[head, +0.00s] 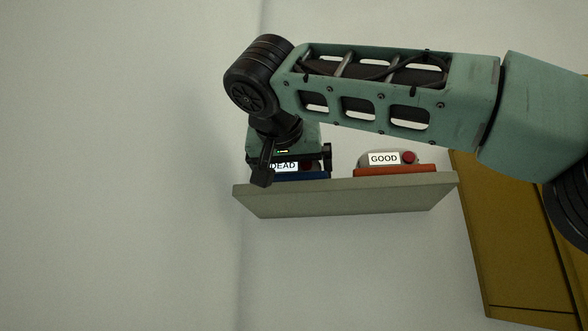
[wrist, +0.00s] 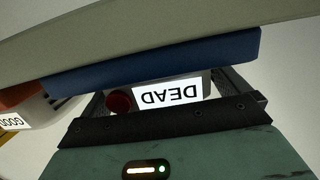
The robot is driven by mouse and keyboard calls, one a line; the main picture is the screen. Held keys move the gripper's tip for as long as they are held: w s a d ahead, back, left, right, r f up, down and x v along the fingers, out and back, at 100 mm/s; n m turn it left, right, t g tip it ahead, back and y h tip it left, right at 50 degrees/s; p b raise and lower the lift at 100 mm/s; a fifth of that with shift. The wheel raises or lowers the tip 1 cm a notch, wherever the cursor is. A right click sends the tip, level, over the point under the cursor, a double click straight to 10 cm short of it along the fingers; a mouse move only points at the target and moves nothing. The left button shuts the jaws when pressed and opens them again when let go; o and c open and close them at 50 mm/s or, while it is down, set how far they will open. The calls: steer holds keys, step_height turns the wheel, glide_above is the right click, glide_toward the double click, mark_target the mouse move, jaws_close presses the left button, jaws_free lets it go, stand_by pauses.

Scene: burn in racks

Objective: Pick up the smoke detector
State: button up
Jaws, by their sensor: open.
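A pale device with a white DEAD label and a red button (wrist: 119,101) sits at a blue tray (wrist: 160,62) on the wall shelf. In the head view its label (head: 285,166) is partly hidden behind my gripper (head: 296,166). My gripper is open, with its fingers on either side of this device; I cannot tell whether they touch it. A similar grey rounded device (head: 364,159) with a GOOD label and red button sits on an orange tray (head: 395,172) to the right. Neither label says which is the smoke detector.
The grey-green shelf (head: 345,198) holds both trays, with a gap between them. A yellow cabinet (head: 500,235) stands to the right of the shelf. A pale wall is behind, and the space left of and below the shelf looks clear.

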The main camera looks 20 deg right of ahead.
steer(key=shift+w+d, duration=0.25)
steer(key=shift+w, duration=0.05)
steer(key=c, duration=0.8)
steer(key=shift+s+r+b, duration=0.1)
steer(key=shift+s+b, duration=0.05)
steer(key=shift+b, duration=0.4)
steer(key=shift+s+r, duration=0.1)
steer(key=shift+r, duration=0.1)
step_height(320, 180, up, 6)
steer(key=shift+r+p, duration=0.2)
steer(key=shift+p, duration=0.1)
steer(key=s+b, duration=0.1)
steer(key=s, duration=0.5)
steer(key=s+d+b, duration=0.1)
steer(key=s+b, duration=0.1)
steer(key=s, duration=0.5)
steer(key=s+d+b, duration=0.1)
steer(key=s+b, duration=0.1)
steer(key=s, duration=0.4)
steer(key=shift+s, duration=0.25)
steer(key=shift+w+a, duration=0.1)
steer(key=shift+w, duration=0.05)
